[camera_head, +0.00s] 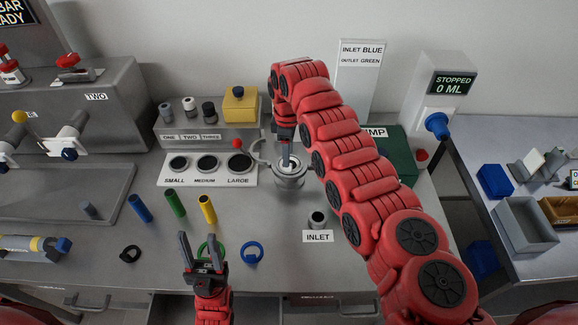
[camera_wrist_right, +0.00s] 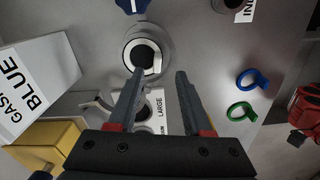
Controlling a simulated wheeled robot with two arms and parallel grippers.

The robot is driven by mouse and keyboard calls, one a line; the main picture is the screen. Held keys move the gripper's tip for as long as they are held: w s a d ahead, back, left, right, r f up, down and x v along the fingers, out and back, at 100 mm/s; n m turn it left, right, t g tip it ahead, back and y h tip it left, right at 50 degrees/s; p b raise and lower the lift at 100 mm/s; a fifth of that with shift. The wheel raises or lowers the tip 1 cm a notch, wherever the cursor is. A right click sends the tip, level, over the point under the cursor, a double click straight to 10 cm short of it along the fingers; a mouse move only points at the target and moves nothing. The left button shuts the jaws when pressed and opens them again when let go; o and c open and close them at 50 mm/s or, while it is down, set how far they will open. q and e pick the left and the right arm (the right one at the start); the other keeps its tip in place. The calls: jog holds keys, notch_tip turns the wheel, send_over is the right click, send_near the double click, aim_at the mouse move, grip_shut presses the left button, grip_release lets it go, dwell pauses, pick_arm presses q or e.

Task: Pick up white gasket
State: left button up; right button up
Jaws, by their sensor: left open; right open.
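The white gasket (camera_wrist_right: 157,62) shows as a pale ring inside the mouth of a round metal fitting in the right wrist view. In the head view the metal fitting (camera_head: 290,182) stands behind the inlet piece, and my right arm partly covers it. My right gripper (camera_wrist_right: 160,74) is open and empty over the fitting. One fingertip appears close to the ring; whether it touches cannot be told. My left gripper (camera_head: 203,248) is open and empty near the bench's front edge, in front of the green ring.
A green ring (camera_wrist_right: 241,111), a blue ring (camera_head: 252,252) and a black ring (camera_head: 130,253) lie on the bench. Coloured tubes (camera_head: 175,203) lie to the left. A holed block (camera_head: 208,168) labelled small, medium and large stands beside the fitting. A blue knob (camera_wrist_right: 132,5) is near the fitting.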

jog(key=f, duration=0.1)
jog(key=f+b, duration=0.1)
jog(key=f, duration=0.1)
jog(key=f+b, duration=0.1)
jog(key=f, duration=0.1)
jog(key=shift+w, duration=0.25)
jog(key=shift+r, duration=0.1)
jog(key=shift+c, duration=0.2)
grip_shut()
